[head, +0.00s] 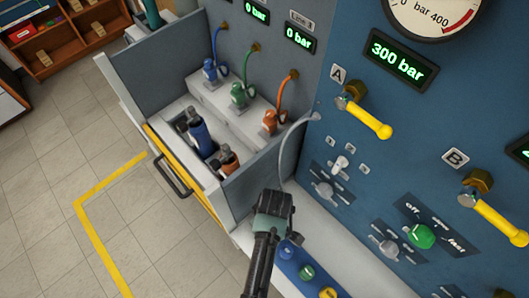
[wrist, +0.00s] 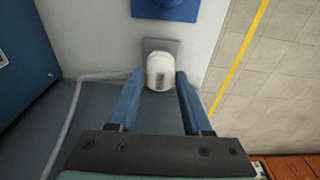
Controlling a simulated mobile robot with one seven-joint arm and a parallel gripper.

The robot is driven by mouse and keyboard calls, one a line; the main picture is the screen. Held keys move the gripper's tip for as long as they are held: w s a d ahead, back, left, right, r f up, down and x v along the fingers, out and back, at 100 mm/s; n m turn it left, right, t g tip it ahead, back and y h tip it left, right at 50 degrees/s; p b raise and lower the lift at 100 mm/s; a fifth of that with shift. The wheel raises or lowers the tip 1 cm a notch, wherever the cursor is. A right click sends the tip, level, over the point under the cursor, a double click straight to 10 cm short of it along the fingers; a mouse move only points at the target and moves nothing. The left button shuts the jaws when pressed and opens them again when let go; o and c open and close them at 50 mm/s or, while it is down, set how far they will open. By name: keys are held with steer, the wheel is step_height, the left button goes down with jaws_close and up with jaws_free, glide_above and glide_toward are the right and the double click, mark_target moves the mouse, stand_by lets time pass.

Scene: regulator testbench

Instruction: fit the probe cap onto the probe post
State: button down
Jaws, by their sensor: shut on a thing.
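My gripper (wrist: 160,78) is shut on a white, rounded piece, which looks like the probe cap (wrist: 159,70). The cap sits between both blue fingertips in the wrist view. A grey square plate (wrist: 160,45) on the pale ledge shows just beyond it. Whether the cap touches the plate is unclear. In the head view my gripper (head: 272,205) is over the ledge beside the open drawer, and it hides the cap. I cannot make out the probe post in either view.
A pale hose (head: 285,155) runs from the panel down behind my gripper. Blue, green and yellow round pieces (head: 307,271) line the ledge nearby. The open drawer (head: 170,165) holds bottles to the left. Yellow-handled valves (head: 368,120) stick out of the blue panel at right.

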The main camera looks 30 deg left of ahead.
steer(key=shift+f, duration=0.15)
steer(key=shift+c, duration=1.3)
jaws_free()
step_height(320, 180, up, 13)
steer(key=d, duration=0.1)
steer(key=shift+s+d+b, duration=0.25)
steer(key=shift+b, duration=0.1)
